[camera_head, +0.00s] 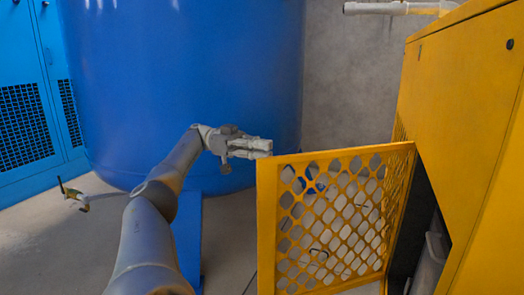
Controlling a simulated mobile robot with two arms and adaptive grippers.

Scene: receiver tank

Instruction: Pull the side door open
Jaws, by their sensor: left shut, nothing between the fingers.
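The side door (336,160) is a yellow panel with a diamond mesh. It stands swung out from the yellow cabinet (468,90), and a dark opening (428,215) shows behind its right edge. My left gripper (268,148) is shut and empty. Its fingertips are at the top left corner of the door's free edge; I cannot tell if they touch it. My left arm reaches in from the bottom left. My right gripper does not show.
A large blue tank (185,75) stands behind my left arm. A blue cabinet (45,70) with black grilles is at the far left. A small valve with a yellow handle (68,190) sticks out low at left. Bare floor (60,250) shows at lower left.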

